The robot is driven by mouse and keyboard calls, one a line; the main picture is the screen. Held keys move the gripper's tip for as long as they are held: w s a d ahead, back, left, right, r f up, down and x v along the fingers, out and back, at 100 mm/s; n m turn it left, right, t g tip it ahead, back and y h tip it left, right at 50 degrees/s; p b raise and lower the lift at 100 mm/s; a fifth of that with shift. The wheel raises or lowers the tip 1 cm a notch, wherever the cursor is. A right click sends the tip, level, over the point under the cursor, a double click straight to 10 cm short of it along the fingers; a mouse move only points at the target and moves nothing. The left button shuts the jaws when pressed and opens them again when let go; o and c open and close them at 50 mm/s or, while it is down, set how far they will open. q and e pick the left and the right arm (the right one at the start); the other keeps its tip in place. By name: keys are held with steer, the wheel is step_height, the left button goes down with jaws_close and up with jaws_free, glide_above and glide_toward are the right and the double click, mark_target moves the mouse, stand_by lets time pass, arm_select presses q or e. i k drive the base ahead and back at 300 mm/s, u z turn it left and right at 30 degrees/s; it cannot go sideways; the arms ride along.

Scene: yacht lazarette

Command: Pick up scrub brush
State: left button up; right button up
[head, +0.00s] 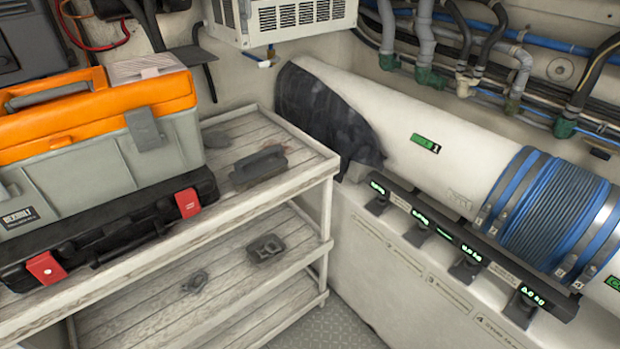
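A dark grey, block-shaped item (258,167) that looks like the scrub brush lies on the top board of the wooden shelf unit (300,160), right of the toolbox. Its bristles cannot be made out. A smaller dark item (265,248) lies on the shelf below, and I cannot tell what it is. Neither of my grippers is in view.
An orange and grey toolbox (95,130) on a black case (110,235) fills the left of the top shelf. A white vented box (285,18) hangs above. A large white pipe (400,130) and a rail with lit displays (445,235) run along the right.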

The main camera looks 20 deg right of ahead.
mark_target(242, 173)
steer(key=u, duration=0.7)
steer(key=k, duration=0.15)
steer(key=z, duration=1.9)
steer(key=i, duration=0.6)
steer(key=u, duration=0.2)
